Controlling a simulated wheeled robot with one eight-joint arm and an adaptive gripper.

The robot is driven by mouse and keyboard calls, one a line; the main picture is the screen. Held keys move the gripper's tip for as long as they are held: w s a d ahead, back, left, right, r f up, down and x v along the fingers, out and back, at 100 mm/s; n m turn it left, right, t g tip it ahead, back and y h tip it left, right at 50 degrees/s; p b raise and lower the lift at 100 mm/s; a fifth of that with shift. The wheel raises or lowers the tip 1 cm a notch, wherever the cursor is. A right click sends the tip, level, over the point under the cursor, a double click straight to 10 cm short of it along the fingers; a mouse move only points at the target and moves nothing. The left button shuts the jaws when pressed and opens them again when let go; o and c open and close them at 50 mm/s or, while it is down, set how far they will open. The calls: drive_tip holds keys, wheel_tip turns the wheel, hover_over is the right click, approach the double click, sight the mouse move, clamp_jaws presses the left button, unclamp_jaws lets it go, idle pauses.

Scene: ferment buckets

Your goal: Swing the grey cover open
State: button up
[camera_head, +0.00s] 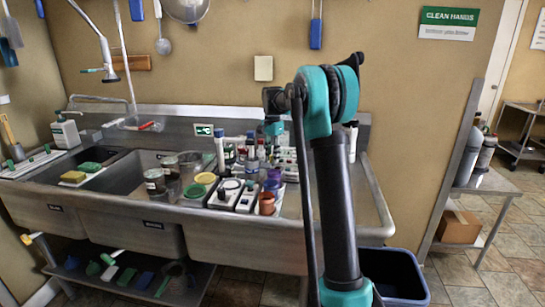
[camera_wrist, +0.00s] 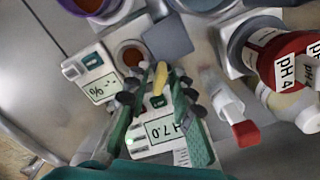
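A flat grey square plate, which looks like the grey cover (camera_wrist: 168,38), is in the wrist view just beyond my gripper. It sits beside a round well with brown liquid (camera_wrist: 131,54), which is uncovered. I cannot tell its hinge or exact tilt. My gripper (camera_wrist: 158,76) points at the gap near the well and the plate, apart from the plate in the picture. Its fingertips are close together around a small yellow thing; whether they grip it is unclear. In the head view my gripper (camera_head: 273,128) is over the crowded counter, and the cover cannot be made out.
A white "%" meter (camera_wrist: 92,75) is to the left. Sink basins (camera_head: 125,175) are left of the counter.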

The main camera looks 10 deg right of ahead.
idle(0.3)
wheel_tip(320, 180, up, 12)
idle(0.5)
